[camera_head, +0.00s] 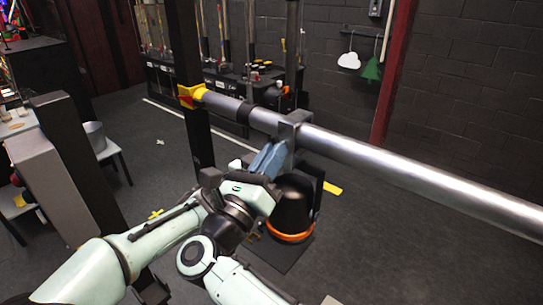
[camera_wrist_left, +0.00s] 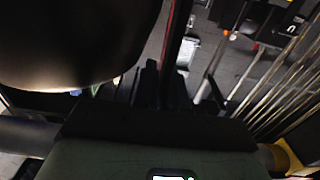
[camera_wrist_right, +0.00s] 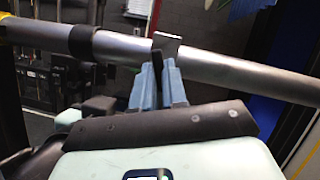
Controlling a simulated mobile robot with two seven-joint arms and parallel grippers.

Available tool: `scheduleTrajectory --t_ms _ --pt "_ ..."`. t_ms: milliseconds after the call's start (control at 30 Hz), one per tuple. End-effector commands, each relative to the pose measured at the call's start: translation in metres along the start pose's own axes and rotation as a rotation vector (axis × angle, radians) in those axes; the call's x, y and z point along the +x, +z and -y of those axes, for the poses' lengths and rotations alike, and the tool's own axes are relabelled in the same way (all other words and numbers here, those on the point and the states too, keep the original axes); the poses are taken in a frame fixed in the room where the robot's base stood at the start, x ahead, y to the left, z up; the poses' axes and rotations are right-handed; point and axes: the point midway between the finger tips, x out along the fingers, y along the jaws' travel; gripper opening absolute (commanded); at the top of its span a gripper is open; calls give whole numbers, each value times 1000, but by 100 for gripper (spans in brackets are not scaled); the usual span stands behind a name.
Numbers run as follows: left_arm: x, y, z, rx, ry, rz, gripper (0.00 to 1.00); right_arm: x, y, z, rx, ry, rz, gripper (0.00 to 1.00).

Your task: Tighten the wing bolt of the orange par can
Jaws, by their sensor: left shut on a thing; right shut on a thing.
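The orange par can (camera_head: 293,207) is a black can with an orange rim, hanging below the silver pipe (camera_head: 400,180) from a grey clamp (camera_head: 293,121). My right gripper (camera_head: 270,160) has blue fingers shut at the clamp, just under the pipe. In the right wrist view, its fingers (camera_wrist_right: 158,85) close around a dark piece by the clamp plate (camera_wrist_right: 168,42); the wing bolt appears hidden between them. In the left wrist view, the dark can (camera_wrist_left: 75,40) fills the upper left. My left gripper (camera_wrist_left: 148,85) is beside it, its fingers in shadow and close together; their exact hold is unclear.
A dark upright post (camera_head: 187,90) with a yellow piece (camera_head: 192,94) stands at the pipe's left end. A rack of poles (camera_head: 215,75) is at the back. A white cloud and green tree (camera_head: 371,69) hang on the wall. Floor right of the can is clear.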

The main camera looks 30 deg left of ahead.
Motion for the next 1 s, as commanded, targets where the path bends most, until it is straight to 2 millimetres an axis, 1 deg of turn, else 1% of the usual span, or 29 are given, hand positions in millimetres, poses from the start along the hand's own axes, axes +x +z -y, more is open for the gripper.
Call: scheduleTrajectory --t_ms 333,367,400,433,767,867,1000 --pt "0 2 1 0 -2 4 0 -1 0 0 2 0 0 0" --pt "0 2 1 0 -2 4 0 -1 0 0 2 0 0 16" --pt "0 2 1 0 -2 4 0 -1 0 0 2 0 0 29" --pt "0 2 1 0 -2 4 0 -1 0 0 2 0 0 38" --pt "0 1 0 0 -1 3 0 0 2 1 2 -1 0 38" --pt "0 1 0 0 -1 3 0 3 10 4 5 -1 0 38" --pt "0 1 0 0 -1 3 0 12 32 13 8 -2 0 38"
